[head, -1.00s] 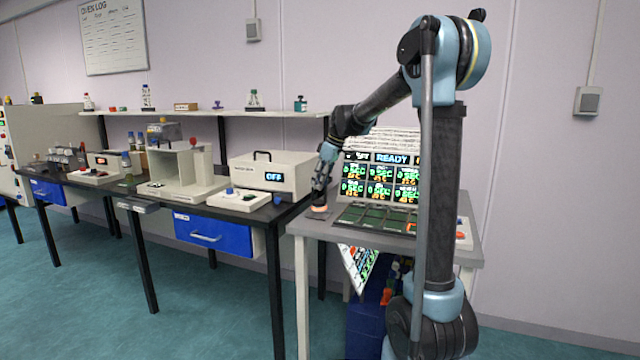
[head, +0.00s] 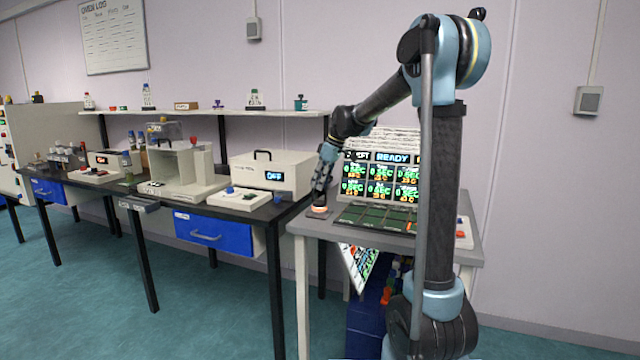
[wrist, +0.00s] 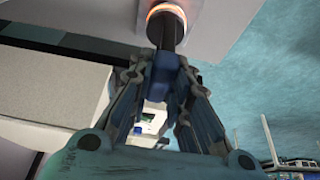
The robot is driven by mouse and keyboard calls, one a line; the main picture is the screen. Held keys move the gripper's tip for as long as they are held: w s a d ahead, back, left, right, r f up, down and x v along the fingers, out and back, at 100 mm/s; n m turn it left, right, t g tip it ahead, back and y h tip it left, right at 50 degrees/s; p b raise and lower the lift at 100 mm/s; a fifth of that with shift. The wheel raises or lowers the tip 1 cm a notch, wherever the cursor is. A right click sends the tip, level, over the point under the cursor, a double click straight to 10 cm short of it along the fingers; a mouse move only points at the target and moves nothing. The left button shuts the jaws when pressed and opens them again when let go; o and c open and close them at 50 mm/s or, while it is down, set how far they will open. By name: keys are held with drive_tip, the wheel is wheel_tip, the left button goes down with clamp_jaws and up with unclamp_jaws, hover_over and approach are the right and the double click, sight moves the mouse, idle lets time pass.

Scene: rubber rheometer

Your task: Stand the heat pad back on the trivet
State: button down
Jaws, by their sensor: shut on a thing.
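My gripper (head: 319,203) is low over the left front corner of a grey side table. In the wrist view, my gripper (wrist: 166,68) is shut on the dark stem of the heat pad, a round piece with a glowing orange rim (wrist: 167,8). In the head view, the heat pad (head: 319,212) shows as a small pale orange disc under the fingers, at the tabletop. I cannot make out the trivet apart from it, nor tell whether the pad touches the surface.
On the side table (head: 440,252) are dark green panels (head: 372,217) right of my gripper and a lit "READY" display (head: 380,178) behind. A red-buttoned box (head: 463,234) is at the right. The black bench (head: 255,215) with an oven (head: 272,174) stands to the left.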

drive_tip(key=shift+f, duration=0.35)
idle(0.6)
drive_tip(key=c, duration=1.4)
unclamp_jaws()
drive_tip(key=v, duration=1.1)
drive_tip(key=shift+d+r, duration=0.1)
drive_tip(key=shift+r, duration=0.3)
